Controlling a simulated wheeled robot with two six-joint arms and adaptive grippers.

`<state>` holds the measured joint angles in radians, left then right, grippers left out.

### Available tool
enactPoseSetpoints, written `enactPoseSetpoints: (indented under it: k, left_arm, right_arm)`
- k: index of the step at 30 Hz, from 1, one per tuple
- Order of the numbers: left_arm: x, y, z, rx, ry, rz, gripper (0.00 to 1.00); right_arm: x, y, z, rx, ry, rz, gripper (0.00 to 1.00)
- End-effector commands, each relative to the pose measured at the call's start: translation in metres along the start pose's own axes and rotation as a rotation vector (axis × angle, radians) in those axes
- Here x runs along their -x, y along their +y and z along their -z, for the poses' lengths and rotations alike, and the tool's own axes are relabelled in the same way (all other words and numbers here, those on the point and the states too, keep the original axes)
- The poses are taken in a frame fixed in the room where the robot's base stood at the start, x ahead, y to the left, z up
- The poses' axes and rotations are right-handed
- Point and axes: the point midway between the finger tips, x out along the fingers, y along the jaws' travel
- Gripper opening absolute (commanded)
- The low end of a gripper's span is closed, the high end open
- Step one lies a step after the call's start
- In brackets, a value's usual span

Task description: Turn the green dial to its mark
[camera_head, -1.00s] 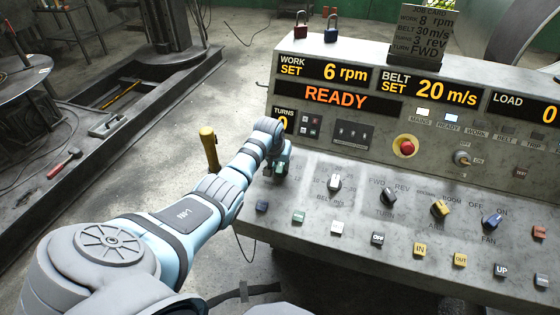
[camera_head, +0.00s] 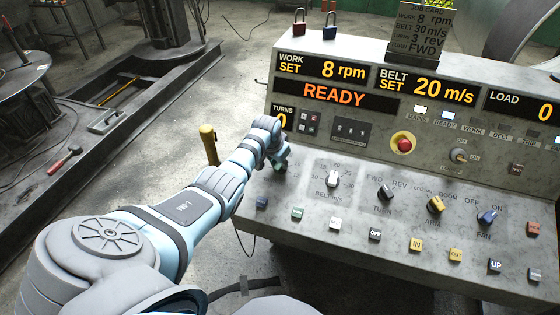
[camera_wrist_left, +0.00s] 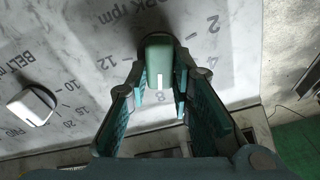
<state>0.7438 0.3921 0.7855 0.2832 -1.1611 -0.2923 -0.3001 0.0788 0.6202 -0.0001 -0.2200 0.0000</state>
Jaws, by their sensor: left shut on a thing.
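The green dial (camera_wrist_left: 159,58) sits on the console's sloped panel in the left wrist view, on the WORK rpm scale. Its white line points at the 8. My left gripper (camera_wrist_left: 158,88) is shut on the dial, with one finger on each side. In the head view, my left gripper (camera_head: 279,159) is at the panel's left end and hides most of the dial. The work display (camera_head: 321,68) reads 8 rpm. The job card (camera_head: 421,32) also lists work 8 rpm. My right gripper is not in view.
The white belt dial (camera_head: 333,179) stands just right of my left gripper. Black, yellow and blue dials and a row of buttons continue to the right. A red stop button (camera_head: 404,145) is above them. A yellow-handled lever (camera_head: 209,144) stands left of the console.

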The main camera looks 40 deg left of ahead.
Motion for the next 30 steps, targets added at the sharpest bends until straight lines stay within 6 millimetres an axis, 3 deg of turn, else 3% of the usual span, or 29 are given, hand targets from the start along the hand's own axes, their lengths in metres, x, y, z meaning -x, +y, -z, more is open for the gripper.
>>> enactPoseSetpoints:
  k: [4,5,8,20,23,30]
  left_arm:
    - [0.000,0.000,0.001,0.001,0.002,0.000,0.00]
    - [0.000,0.000,0.001,0.001,0.002,0.000,0.25]
    - [0.000,0.000,0.001,0.001,0.002,0.000,0.41]
    - [0.007,-0.001,0.001,0.003,0.004,0.001,0.41]
    - [0.022,-0.002,0.001,0.001,0.005,0.002,0.41]
    - [0.087,-0.001,0.001,0.000,0.004,0.003,0.41]
  right_arm:
    - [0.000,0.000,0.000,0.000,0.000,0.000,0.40]
    - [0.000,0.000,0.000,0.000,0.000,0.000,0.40]
    - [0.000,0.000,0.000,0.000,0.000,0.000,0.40]
    - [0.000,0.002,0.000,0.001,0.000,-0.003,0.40]
    - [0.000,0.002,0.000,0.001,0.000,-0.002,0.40]
    - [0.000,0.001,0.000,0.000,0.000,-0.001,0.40]
